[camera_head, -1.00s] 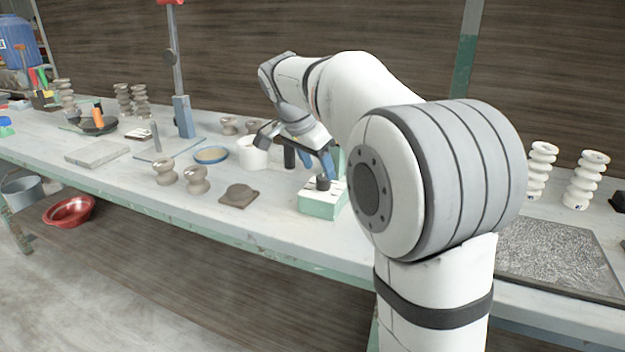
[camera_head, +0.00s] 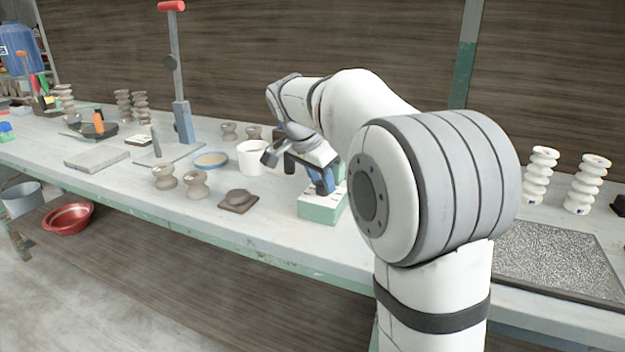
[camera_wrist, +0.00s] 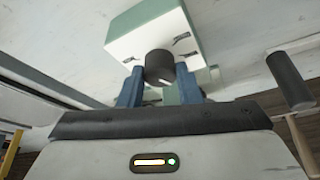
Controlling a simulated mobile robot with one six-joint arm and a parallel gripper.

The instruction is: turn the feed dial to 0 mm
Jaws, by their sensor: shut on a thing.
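The feed dial (camera_wrist: 160,66) is a black round knob on the white face of a green box (camera_wrist: 150,14). In the wrist view a pale mark shows on the dial's near edge. Small dark marks stand around it on the white face, too small to read. My gripper (camera_wrist: 159,84) has its two blue fingers on either side of the dial, shut on it. In the head view the green box (camera_head: 318,209) sits near the bench's front edge, and my gripper (camera_head: 324,187) is down at its top, hiding the dial.
A dark cylinder (camera_wrist: 289,80) stands to the right of my gripper in the wrist view. In the head view a white cup (camera_head: 252,158), a brown square slab (camera_head: 238,202) and clay spools (camera_head: 196,185) stand left of the box. A speckled tray (camera_head: 555,262) lies at right.

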